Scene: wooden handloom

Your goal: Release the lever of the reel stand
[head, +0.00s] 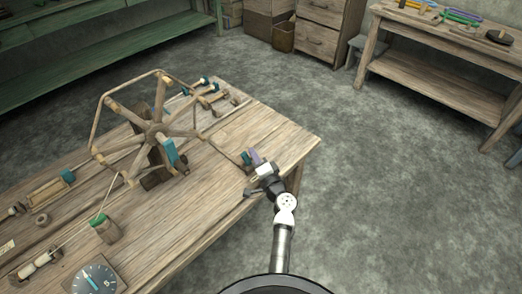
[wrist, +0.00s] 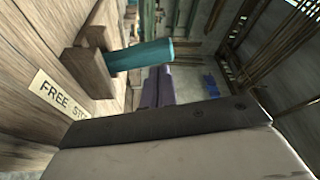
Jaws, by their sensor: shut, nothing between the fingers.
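The lever of the reel stand has a teal handle (wrist: 140,56) that sticks out of a wooden block (wrist: 85,58) in the wrist view. In the head view the small teal handle (head: 246,158) is at the table's right end, beside my gripper (head: 255,157). My gripper's purple fingers (wrist: 158,88) are shut and empty. They are close to the handle's free end; I cannot tell whether they touch it. A label (wrist: 60,95) beside the block reads "FREE" and part of another word. The reel (head: 153,130) stands on the table, with a teal part on its front.
The wooden table (head: 205,215) also holds a dial (head: 95,279), a green spool (head: 104,228) and several small bobbins. A second bench (head: 440,85) stands at the back right. The floor right of the table is clear.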

